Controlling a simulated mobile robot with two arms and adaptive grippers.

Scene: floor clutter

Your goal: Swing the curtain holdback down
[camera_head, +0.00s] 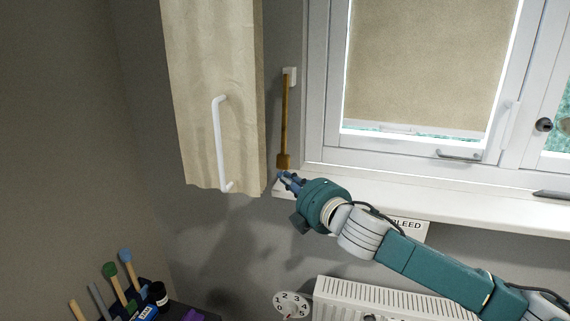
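A thin brown bar (285,115), which looks like the curtain holdback, hangs almost straight down from a small white wall mount (290,75) left of the window. It ends in a wider brown block (283,161). The beige curtain (212,60) hangs to its left, with a long white U-shaped handle (219,145) upright on its front. My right gripper (284,177) is just below the brown block, pointing up and left. They look close or touching; I cannot tell which. Its small fingers are too unclear to show whether they are open. My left gripper is not in view.
The white window sill (450,198) runs just above my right arm. A white radiator (390,299) and a numbered dial (291,304) are below. A dark holder with several tools (122,285) stands at lower left. The wall below the curtain is clear.

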